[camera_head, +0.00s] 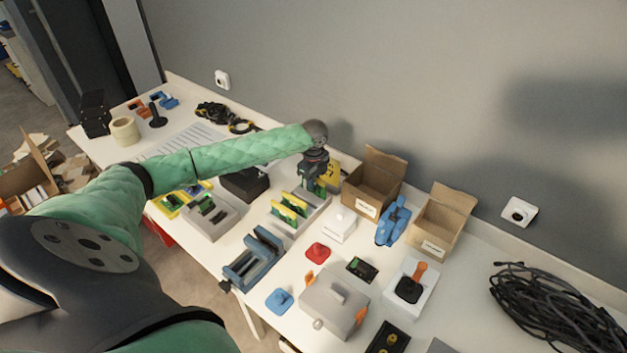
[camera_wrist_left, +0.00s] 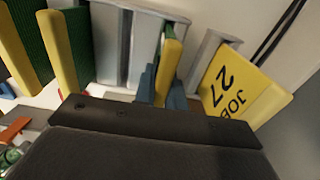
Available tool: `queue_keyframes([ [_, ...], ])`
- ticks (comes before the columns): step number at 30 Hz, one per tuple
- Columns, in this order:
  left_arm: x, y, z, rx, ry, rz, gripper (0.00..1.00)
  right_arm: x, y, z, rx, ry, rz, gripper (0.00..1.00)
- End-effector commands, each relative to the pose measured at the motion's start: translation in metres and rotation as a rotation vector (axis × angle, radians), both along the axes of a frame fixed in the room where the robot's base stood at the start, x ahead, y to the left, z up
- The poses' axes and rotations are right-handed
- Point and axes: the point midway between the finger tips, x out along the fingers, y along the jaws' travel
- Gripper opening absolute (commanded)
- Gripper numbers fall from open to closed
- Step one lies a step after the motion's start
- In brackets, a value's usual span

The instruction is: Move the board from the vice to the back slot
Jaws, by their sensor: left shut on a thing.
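The vice (camera_head: 253,258) is blue-grey and stands near the table's front edge; no board shows in its jaws. A grey slotted rack (camera_head: 301,216) stands behind it. Boards with yellow edges and green faces (camera_head: 289,207) stand upright in its front part. My left gripper (camera_head: 314,182) points down at the rack's back end. In the left wrist view, its blue fingertips (camera_wrist_left: 163,92) are shut on a yellow-edged board (camera_wrist_left: 169,58). This board stands between the rack's grey walls (camera_wrist_left: 133,45); its lower edge is hidden, so I cannot tell how deep it sits.
A yellow card marked "JOB 27" (camera_wrist_left: 236,88) stands right beside the rack's back end. Open cartons (camera_head: 374,182), a white box (camera_head: 339,224) and a blue tool (camera_head: 393,221) stand to the right. A black box (camera_head: 244,184) is left of the rack.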

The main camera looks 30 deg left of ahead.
Motion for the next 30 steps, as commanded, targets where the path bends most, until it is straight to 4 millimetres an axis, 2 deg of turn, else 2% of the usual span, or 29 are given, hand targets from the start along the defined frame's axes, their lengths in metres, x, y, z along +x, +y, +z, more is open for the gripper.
queue_keyframes([
  [16, 0.000, 0.000, -0.013, 0.000, 0.000, -0.001, 0.00, -0.001, 0.002, -0.002, 0.002, 0.000, -0.001, 0.36],
  [17, 0.000, 0.000, -0.012, 0.000, 0.000, -0.001, 0.18, -0.001, 0.002, -0.002, 0.002, 0.000, -0.001, 0.36],
  [20, 0.000, 0.000, -0.012, 0.000, 0.000, -0.001, 0.38, -0.001, 0.001, -0.002, 0.001, 0.001, 0.000, 0.36],
  [30, 0.000, 0.000, -0.012, 0.000, 0.000, 0.000, 0.38, -0.001, -0.003, -0.002, -0.004, 0.002, 0.002, 0.36],
])
